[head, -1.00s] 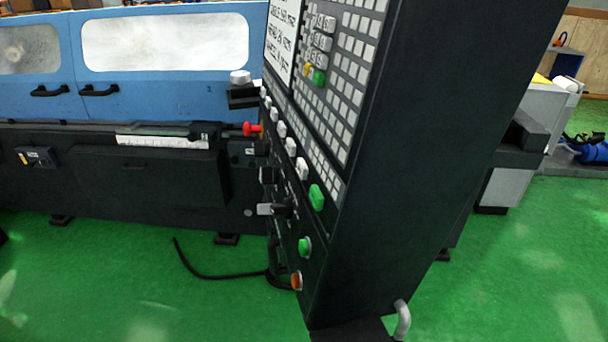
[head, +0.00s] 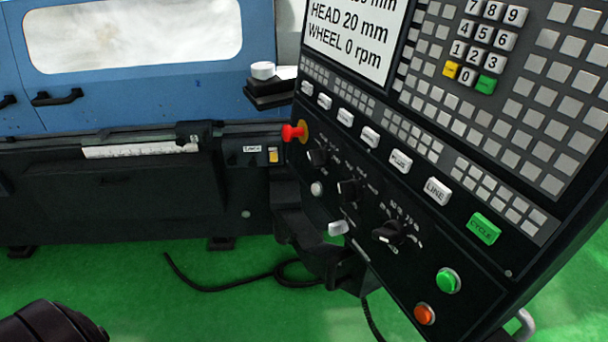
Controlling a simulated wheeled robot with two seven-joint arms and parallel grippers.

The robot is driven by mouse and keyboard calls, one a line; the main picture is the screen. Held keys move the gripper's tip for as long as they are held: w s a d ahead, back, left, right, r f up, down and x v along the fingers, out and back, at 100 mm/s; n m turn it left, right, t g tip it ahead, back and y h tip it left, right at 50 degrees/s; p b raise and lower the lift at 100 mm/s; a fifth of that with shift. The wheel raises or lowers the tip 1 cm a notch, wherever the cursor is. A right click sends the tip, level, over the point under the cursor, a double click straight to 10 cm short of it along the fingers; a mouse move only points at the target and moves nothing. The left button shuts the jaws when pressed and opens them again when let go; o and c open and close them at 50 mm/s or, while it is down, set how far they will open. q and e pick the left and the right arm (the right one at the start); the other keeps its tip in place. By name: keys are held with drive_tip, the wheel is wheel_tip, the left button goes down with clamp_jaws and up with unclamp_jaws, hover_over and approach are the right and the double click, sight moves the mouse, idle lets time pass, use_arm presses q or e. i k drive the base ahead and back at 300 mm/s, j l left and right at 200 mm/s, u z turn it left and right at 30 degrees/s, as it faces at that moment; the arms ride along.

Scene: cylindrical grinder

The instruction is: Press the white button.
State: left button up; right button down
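The black control panel (head: 330,255) fills the right half of the head view. A small round white button (head: 317,188) sits on its lower left part, below the red emergency stop (head: 293,132). Above runs a slanted row of several rectangular white keys, among them one marked PLUS (head: 400,161) and one marked LINE (head: 438,190). A round green button (head: 448,280) and an orange one (head: 424,313) are at lower right. Neither gripper's fingertips show. A dark rounded part at the bottom left is probably my arm.
Black rotary knobs (head: 388,232) and a small white piece (head: 338,228) stand out near the round white button. The blue grinder housing (head: 140,95) is behind on the left. Green floor (head: 230,265) with a black cable (head: 205,287) is open at lower left.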

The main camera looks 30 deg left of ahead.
sight(315, 188)
drive_tip(key=j, duration=0.65)
drive_tip(key=k+j+z, duration=0.1)
drive_tip(key=j, duration=0.55)
drive_tip(key=k+j, duration=0.1)
drive_tip(key=j, duration=0.5)
drive_tip(key=k+j+z, duration=0.1)
drive_tip(key=j, duration=0.55)
